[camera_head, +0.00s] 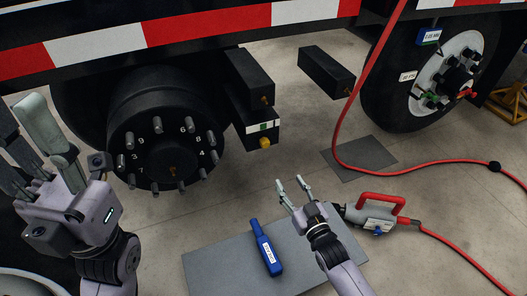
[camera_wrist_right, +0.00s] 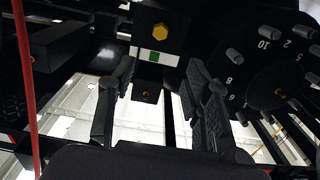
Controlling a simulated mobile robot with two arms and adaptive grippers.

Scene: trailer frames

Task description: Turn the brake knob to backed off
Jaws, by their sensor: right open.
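The brake knob (camera_head: 264,143) is a small yellow hexagonal knob at the lower end of a black box (camera_head: 250,85) beside the wheel hub. A white label with a green square (camera_head: 263,127) sits by it. In the right wrist view the knob (camera_wrist_right: 159,33) shows at the top centre, near the label (camera_wrist_right: 154,57). My right gripper (camera_head: 292,183) is open and empty, apart from the knob, below and right of it in the head view. Its spread fingers (camera_wrist_right: 160,85) show in the wrist view. My left gripper (camera_head: 24,122) is open with spread fingers, left of the hub.
The numbered wheel hub (camera_head: 165,110) with studs is left of the knob. A blue labelled tool (camera_head: 266,248) lies on a grey mat (camera_head: 215,265). A red-handled grey tool (camera_head: 376,214) lies right, joined to a red hose (camera_head: 440,165). A wheel (camera_head: 455,70) stands behind.

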